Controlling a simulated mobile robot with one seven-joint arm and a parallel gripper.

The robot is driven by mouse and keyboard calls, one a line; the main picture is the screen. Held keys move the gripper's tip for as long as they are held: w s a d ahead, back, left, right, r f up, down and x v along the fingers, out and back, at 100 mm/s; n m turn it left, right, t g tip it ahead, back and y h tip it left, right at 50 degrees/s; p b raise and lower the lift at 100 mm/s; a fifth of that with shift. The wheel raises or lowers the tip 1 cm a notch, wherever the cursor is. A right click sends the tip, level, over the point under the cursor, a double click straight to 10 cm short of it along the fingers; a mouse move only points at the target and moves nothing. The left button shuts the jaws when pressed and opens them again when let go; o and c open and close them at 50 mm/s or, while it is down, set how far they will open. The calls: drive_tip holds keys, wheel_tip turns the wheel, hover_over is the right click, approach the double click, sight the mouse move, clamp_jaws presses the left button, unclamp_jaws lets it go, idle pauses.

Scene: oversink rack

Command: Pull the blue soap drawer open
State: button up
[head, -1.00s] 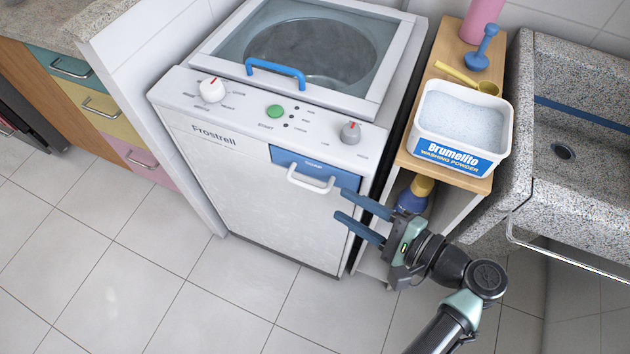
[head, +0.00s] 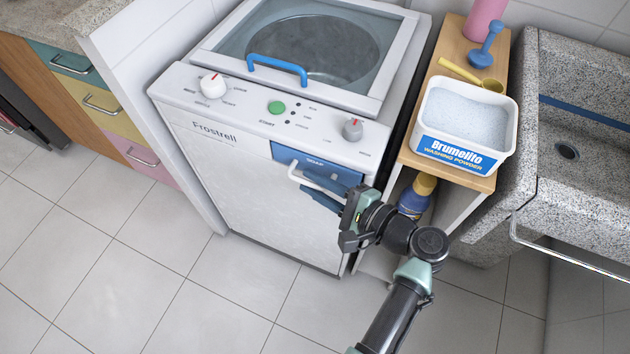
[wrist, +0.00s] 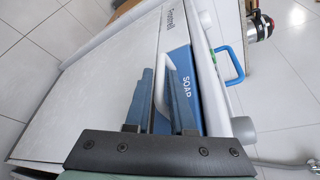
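The blue soap drawer (head: 284,154) is at the upper right of the white washing machine's front and looks flush with it. Its white handle (head: 297,171) sticks out from the drawer front. My gripper (head: 318,187) is at the handle, with its blue fingers above and below the bar in the head view. In the wrist view the fingers (wrist: 164,95) stand apart with the pale handle (wrist: 160,82) between them, and the drawer front with its SOAP label (wrist: 205,88) is just beyond. The fingers look open; contact with the handle is hard to see.
The washing machine (head: 240,205) has a white knob, a green button and a grey knob above the drawer. A shelf (head: 470,180) with a washing powder tub (head: 466,126) stands close on the right, beside a stone sink (head: 585,190). The tiled floor (head: 200,310) in front is clear.

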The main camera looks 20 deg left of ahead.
clamp_jaws()
idle(1.1)
